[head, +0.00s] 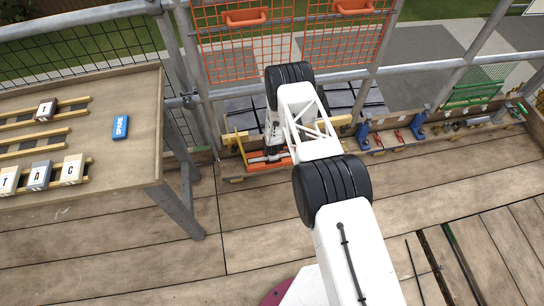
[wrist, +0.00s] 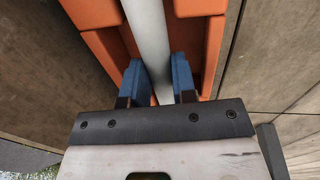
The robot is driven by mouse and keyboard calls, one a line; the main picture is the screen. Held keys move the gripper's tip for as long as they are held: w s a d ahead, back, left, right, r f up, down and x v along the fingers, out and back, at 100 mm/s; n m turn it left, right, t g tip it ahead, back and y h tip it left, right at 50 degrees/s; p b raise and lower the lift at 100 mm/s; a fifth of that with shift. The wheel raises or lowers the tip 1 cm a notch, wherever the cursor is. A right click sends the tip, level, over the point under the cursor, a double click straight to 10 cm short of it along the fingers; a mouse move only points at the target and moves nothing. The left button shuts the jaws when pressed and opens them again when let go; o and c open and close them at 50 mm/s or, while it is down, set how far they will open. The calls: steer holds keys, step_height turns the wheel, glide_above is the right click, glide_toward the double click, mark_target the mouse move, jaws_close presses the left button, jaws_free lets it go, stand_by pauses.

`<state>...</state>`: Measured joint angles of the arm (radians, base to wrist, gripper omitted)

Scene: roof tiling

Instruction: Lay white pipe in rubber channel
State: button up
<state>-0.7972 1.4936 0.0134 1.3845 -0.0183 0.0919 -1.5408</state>
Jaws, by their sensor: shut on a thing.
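In the wrist view, a smooth white pipe (wrist: 148,28) runs lengthwise between the two blue fingertips of my gripper (wrist: 158,72), which is shut on it. An orange trough-like piece (wrist: 95,12) with raised sides lies around and beneath the pipe. I cannot tell whether the pipe rests on its floor or is held just above it. No separate rubber channel can be made out. In the head view, the orange piece (head: 270,166) is low at the foot of the railing. My gripper (head: 274,148) reaches down to it, and my arm hides part of it.
A low wooden tray (head: 440,138) with blue clamps and small tools stretches right. Railings with orange mesh (head: 240,50) stand behind. The front deck has open boards.

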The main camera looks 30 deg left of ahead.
steer(key=shift+f, duration=0.35)
stand_by(0.3)
steer(key=o, duration=1)
steer(key=shift+r, duration=0.15)
steer(key=shift+s+d+r, duration=0.15)
steer(key=shift+r, duration=1.1)
steer(key=shift+s+d+r, duration=0.1)
steer(key=shift+d+r, duration=0.05)
steer(key=shift+r, duration=1.1)
steer(key=shift+s+d+r, duration=0.15)
steer(key=shift+r, duration=1.1)
